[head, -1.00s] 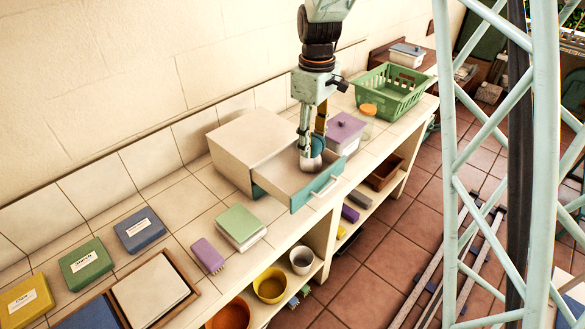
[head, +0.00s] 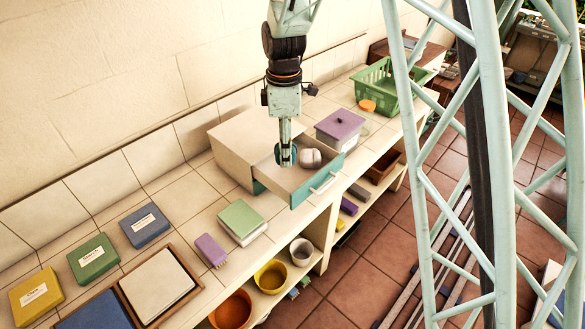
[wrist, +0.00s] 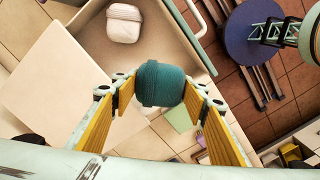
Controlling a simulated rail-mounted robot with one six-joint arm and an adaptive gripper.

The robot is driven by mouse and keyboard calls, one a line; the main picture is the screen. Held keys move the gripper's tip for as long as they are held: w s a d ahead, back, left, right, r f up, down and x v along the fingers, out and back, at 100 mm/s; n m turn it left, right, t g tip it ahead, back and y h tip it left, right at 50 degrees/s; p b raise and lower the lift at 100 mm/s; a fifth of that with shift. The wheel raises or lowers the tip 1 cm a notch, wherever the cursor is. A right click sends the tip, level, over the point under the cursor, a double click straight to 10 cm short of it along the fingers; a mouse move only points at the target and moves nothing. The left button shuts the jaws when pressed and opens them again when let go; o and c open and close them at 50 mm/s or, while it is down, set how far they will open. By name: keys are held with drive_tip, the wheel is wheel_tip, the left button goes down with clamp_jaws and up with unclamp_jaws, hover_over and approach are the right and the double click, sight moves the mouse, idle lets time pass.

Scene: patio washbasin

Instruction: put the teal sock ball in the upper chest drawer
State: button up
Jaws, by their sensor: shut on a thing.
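My gripper (head: 285,158) is shut on the teal sock ball (head: 286,154), over the left part of the open upper chest drawer (head: 300,199). In the wrist view the teal sock ball (wrist: 161,83) sits between the yellow finger pads, overlapping the drawer's edge. I cannot tell how high it is above the drawer floor. The drawer (wrist: 178,50) has a pale inside and a teal front with a light handle. A whitish ball (head: 310,158) lies in it, right of my gripper; it also shows in the wrist view (wrist: 124,24). The pale chest (head: 240,140) stands on the tiled counter.
A purple-lidded box (head: 340,127) stands close to the right of the drawer. A green basket (head: 380,90) is farther back. A green-topped block (head: 241,219) and a purple brush (head: 210,250) lie left of the drawer, with bare tiles around them.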

drive_tip(key=shift+f, duration=0.1)
hover_over(287, 182)
drive_tip(key=shift+w+a+f, duration=0.1)
drive_tip(key=shift+w+f, duration=0.05)
drive_tip(key=shift+f, duration=2.9)
drive_tip(key=shift+f, duration=0.1)
drive_tip(key=shift+f, duration=1.75)
drive_tip(key=shift+f, duration=0.2)
drive_tip(key=o, duration=0.8)
drive_tip(key=shift+c, duration=0.2)
drive_tip(key=shift+o, duration=0.4)
drive_tip(key=shift+r, duration=0.15)
drive_tip(key=shift+r, duration=6.05)
